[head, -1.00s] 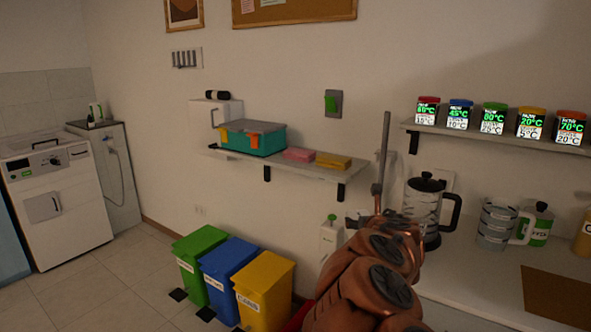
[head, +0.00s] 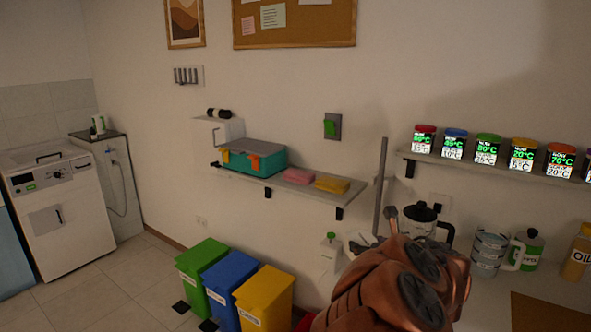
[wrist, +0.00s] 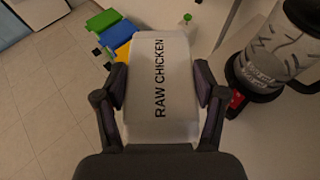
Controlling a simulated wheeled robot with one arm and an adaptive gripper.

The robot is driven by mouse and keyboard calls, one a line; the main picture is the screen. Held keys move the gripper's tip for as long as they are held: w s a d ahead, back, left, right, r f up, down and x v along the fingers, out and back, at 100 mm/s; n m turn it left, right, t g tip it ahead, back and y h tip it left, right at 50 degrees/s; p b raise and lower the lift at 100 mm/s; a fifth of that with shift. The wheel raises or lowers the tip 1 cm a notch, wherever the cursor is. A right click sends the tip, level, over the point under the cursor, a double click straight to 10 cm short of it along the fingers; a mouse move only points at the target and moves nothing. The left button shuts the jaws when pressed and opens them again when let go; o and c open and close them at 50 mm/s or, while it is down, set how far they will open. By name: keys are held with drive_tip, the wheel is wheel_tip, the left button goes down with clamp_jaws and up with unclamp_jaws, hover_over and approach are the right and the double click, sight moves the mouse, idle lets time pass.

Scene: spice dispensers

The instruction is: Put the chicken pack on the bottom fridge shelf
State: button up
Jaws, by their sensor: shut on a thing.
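A white pack labelled "RAW CHICKEN" (wrist: 160,85) is between the two fingers of my gripper (wrist: 160,95) in the wrist view. The fingers press on its left and right sides, and the label faces the camera. In the head view my copper-coloured arm is at the lower right, in front of the counter. It hides most of the gripper and the pack there. No fridge interior or shelf can be made out in either view.
A French press (head: 420,222) stands on the counter close to my arm, and close right of the pack in the wrist view (wrist: 275,50). Green (head: 203,262), blue (head: 228,290) and yellow (head: 264,300) bins stand below the wall shelf (head: 290,188). Open tiled floor lies left.

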drive_tip(key=shift+w+a+r+m+h, duration=0.1)
drive_tip(key=shift+w+r+m+h, duration=0.15)
drive_tip(key=shift+w+m+h, duration=0.3)
drive_tip(key=shift+w+r+m+h, duration=0.1)
drive_tip(key=shift+w+m+h, duration=0.05)
drive_tip(key=shift+m+h, duration=0.45)
drive_tip(key=shift+w+r+m+h, duration=0.1)
drive_tip(key=shift+m+h, duration=0.35)
drive_tip(key=shift+h, duration=0.2)
drive_tip(key=shift+s+f+m+h, duration=0.15)
drive_tip(key=shift+s+m+h, duration=0.15)
drive_tip(key=shift+m+h, duration=0.55)
drive_tip(key=shift+s+f+m+h, duration=0.35)
drive_tip(key=shift+s+m+h, duration=0.4)
drive_tip(key=shift+h, duration=0.3)
